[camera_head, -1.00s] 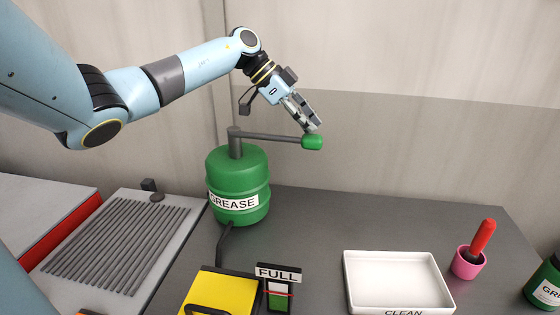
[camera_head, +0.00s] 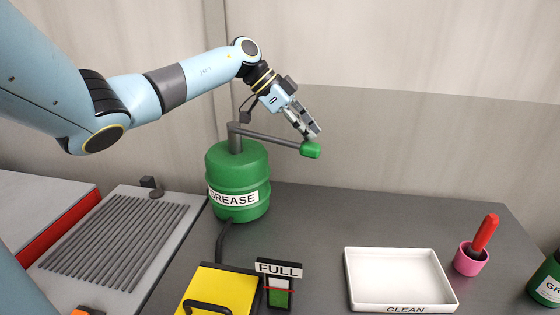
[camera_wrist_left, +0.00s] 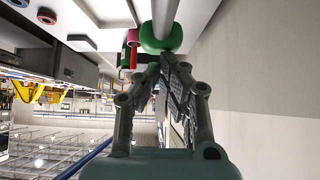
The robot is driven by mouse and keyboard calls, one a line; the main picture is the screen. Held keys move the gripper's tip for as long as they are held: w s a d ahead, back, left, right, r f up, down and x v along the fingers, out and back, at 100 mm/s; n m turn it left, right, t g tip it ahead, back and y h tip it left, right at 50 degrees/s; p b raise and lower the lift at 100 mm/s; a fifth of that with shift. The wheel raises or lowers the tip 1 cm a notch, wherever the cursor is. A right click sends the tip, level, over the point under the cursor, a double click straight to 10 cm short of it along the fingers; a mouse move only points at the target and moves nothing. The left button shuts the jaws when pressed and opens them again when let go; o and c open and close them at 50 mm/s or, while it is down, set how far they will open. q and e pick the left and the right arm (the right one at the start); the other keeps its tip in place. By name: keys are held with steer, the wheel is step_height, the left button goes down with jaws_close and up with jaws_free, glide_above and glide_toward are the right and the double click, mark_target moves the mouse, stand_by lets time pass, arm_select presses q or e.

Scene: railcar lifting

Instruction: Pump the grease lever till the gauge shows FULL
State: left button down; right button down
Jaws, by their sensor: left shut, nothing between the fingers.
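The green grease drum (camera_head: 238,180), labelled GREASE, stands at the back of the dark bench. Its grey lever (camera_head: 270,136) runs right from the top post, tilted down toward its green knob (camera_head: 311,150). My left gripper (camera_head: 315,133) is shut and empty, its tips at the top of the knob and seemingly touching it. The wrist view shows the knob (camera_wrist_left: 161,36) just beyond the fingertips (camera_wrist_left: 168,62). My right gripper is not in view.
A yellow box with a black handle (camera_head: 219,292) stands left of the gauge. A white CLEAN tray (camera_head: 400,268), a pink cup (camera_head: 471,260) with a red-handled tool (camera_head: 485,232) and another green container (camera_head: 546,283) are to the right. A ribbed tray (camera_head: 115,238) lies left.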

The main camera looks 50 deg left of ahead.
arm_select(q)
step_height(320, 180, up, 5)
steer(key=p, duration=0.3)
steer(key=shift+p, duration=0.35)
steer(key=shift+r, duration=0.3)
step_height(320, 180, up, 4)
steer(key=shift+f, duration=0.2)
steer(key=shift+f, duration=0.1)
steer(key=shift+f+b, duration=0.75)
steer(key=shift+f, duration=0.4)
step_height(320, 180, up, 2)
steer(key=shift+r+p, duration=0.25)
steer(key=shift+p, duration=0.3)
steer(key=shift+r, duration=0.1)
